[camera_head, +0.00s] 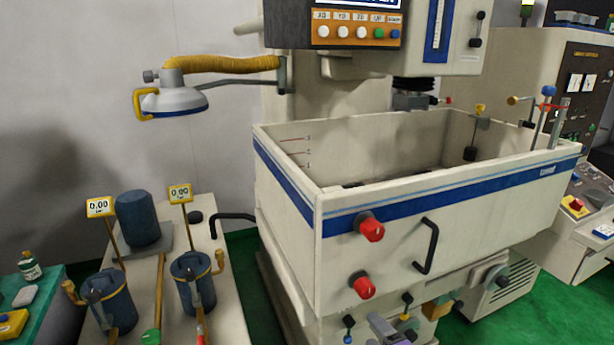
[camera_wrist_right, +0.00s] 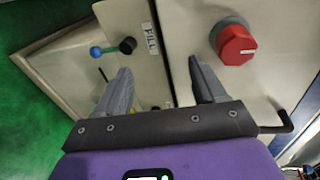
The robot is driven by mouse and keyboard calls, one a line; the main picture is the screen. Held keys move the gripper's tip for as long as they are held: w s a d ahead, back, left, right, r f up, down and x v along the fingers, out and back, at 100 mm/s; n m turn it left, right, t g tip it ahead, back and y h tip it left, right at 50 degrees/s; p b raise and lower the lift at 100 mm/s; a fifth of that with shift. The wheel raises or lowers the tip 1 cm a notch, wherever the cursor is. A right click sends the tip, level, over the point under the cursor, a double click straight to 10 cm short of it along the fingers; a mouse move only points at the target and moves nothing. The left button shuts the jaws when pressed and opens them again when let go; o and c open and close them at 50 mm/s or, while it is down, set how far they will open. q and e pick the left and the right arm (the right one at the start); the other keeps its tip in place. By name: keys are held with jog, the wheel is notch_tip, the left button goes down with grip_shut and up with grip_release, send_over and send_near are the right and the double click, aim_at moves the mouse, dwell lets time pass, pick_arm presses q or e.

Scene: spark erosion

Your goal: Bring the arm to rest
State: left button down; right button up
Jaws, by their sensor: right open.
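My right gripper shows small at the bottom of the head view (camera_head: 388,326), low in front of the machine tank (camera_head: 480,225). In the right wrist view its two grey fingers (camera_wrist_right: 163,85) stand apart with nothing between them. Beyond the fingers is the cream machine front, with a red knob (camera_wrist_right: 237,45) to the right and a lever with a blue ball (camera_wrist_right: 96,51) and a black ball to the left. The gap between the fingertips and the panel is hard to judge. My left gripper is not in view.
Red knobs (camera_head: 369,227) and a black handle (camera_head: 427,246) stick out of the tank front. At left, a bench (camera_head: 233,326) holds two blue pots and a blue cylinder (camera_head: 138,218). Green floor shows between bench and machine.

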notch_tip(320, 180, down, 13)
jog(key=s+a+n+g, duration=0.2)
jog(key=s+n+g, duration=0.1)
jog(key=g, duration=0.1)
jog(key=s+a+f+n+g, duration=0.3)
jog(key=s+f+n+g, duration=0.1)
jog(key=s+f, duration=0.5)
jog(key=s+a+f+n+g, duration=0.3)
jog(key=s+f+n+g, duration=0.2)
jog(key=s+f, duration=0.5)
jog(key=shift+s+f+g+h, duration=0.15)
jog(key=shift+f+g+h, duration=0.25)
jog(key=shift+f+g, duration=0.4)
